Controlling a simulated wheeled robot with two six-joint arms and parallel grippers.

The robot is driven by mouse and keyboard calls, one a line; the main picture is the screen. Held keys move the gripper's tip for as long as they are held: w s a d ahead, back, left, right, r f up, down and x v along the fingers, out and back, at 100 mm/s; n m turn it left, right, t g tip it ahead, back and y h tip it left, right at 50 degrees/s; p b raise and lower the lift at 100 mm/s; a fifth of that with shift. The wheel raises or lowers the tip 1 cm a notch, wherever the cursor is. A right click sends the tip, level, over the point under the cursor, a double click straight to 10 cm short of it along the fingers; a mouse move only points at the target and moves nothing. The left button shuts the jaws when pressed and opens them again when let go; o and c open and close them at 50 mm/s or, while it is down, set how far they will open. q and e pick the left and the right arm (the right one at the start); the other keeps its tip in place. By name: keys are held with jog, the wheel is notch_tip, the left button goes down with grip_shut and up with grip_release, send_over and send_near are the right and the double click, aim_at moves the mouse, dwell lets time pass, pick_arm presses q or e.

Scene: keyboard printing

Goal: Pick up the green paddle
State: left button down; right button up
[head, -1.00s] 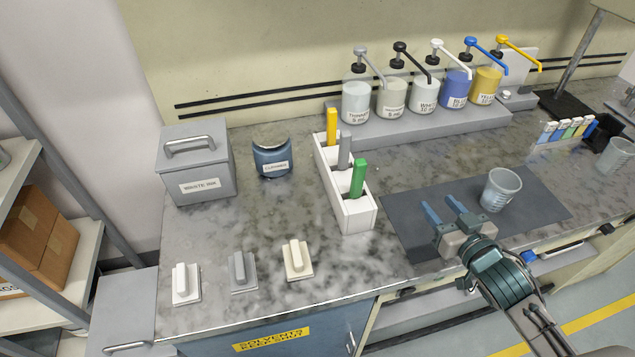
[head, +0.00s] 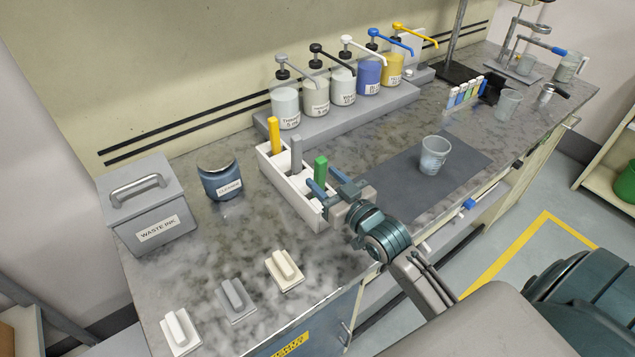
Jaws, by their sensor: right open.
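The green paddle (head: 320,168) stands upright in the front compartment of a white divided rack (head: 304,213). Its lower part is hidden by the rack and by my gripper. My right gripper (head: 319,184) is open and empty, with its blue fingertips right at the green paddle, above the rack's front end. I cannot tell whether a finger touches the paddle. My left gripper is not in view.
A yellow paddle (head: 275,137) and a grey paddle (head: 296,153) stand behind in the same rack. A translucent cup (head: 434,155) stands on the dark mat (head: 385,175). Pump bottles (head: 343,84) line the back. White, grey and cream handled blocks lie at front left.

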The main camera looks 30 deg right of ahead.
aim_at(314, 170)
jog(key=shift+w+r, duration=0.1)
jog(key=shift+w, duration=0.35)
jog(key=w+p, duration=0.1)
jog(key=w, duration=0.2)
jog(key=shift+w+a, duration=0.15)
jog(key=shift+w, duration=0.15)
jog(key=shift+w+a+f, duration=0.1)
jog(key=shift+w+f, duration=0.15)
jog(key=shift+w, duration=0.1)
jog(key=shift+s, duration=0.1)
jog(key=shift+c, duration=0.2)
grip_shut()
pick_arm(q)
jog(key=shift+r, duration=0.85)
